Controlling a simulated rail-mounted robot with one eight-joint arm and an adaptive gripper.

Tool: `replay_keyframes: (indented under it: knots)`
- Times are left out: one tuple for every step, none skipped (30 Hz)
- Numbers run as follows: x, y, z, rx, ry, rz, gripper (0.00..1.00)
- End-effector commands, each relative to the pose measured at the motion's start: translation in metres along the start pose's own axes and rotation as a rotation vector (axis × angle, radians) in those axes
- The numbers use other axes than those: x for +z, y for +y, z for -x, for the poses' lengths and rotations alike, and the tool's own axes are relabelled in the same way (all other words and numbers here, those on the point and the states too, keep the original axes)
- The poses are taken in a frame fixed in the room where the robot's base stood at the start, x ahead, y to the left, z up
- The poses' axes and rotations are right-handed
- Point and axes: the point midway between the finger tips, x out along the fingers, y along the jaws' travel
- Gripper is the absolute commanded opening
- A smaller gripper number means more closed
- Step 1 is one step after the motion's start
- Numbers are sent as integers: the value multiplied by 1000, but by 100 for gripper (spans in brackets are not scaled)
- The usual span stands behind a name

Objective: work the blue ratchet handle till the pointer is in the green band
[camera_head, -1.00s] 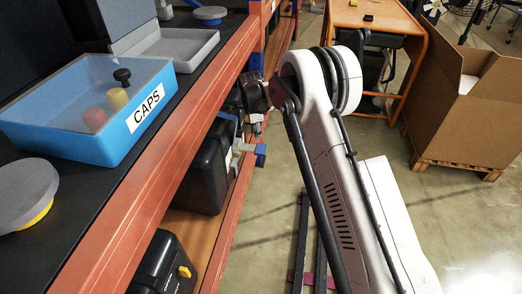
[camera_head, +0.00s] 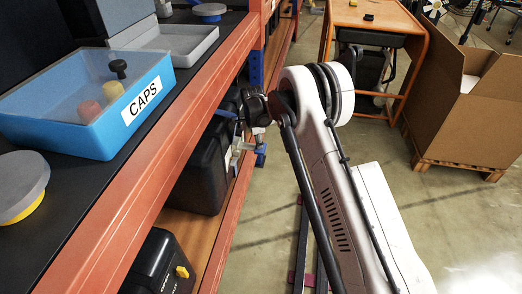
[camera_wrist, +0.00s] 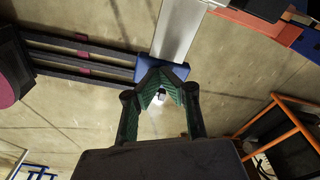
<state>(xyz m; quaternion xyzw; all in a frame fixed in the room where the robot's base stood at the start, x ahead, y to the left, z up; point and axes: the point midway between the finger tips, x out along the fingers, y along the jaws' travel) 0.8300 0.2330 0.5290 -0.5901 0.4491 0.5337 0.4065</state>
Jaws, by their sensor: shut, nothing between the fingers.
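My gripper (camera_wrist: 160,80) is shut in the wrist view, its green-lined fingertips meeting with nothing between them. A blue block on the end of a grey metal bar (camera_wrist: 177,35), seemingly the ratchet handle (camera_wrist: 182,70), lies behind the fingertips and is partly covered by them. I cannot tell whether they touch. In the head view a small blue piece (camera_head: 261,156) with grey metal parts sticks out from the shelf front, below my wrist; it looks like the same handle. My fingers are not clear there. The pointer and green band are not in view.
The orange shelf edge (camera_head: 150,165) runs along my arm's left side. A blue CAPS bin (camera_head: 60,128) and grey tray (camera_head: 175,45) stand on top. Black cases (camera_head: 205,165) sit below. A cardboard box (camera_head: 465,110) and orange desk (camera_head: 385,22) stand right and behind.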

Motion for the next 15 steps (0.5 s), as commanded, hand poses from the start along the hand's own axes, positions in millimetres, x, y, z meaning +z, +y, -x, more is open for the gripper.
replay_keyframes:
  knots:
    - [0,0,-1,0,0,0,0]
    - [0,0,-1,0,0,0,0]
    - [0,0,-1,0,0,0,0]
    - [0,0,-1,0,0,0,0]
    - [0,0,-1,0,0,0,0]
    - [0,0,-1,0,0,0,0]
    - [0,0,-1,0,0,0,0]
    - [0,0,-1,0,0,0,0]
    - [0,0,-1,0,0,0,0]
    - [0,0,-2,0,0,0,0]
    - [0,0,-2,0,0,0,0]
    - [0,0,-4,0,0,0,0]
    - [0,0,-6,0,0,0,0]
    - [1,0,-8,0,0,0,0]
    - [1,0,-12,0,0,0,0]
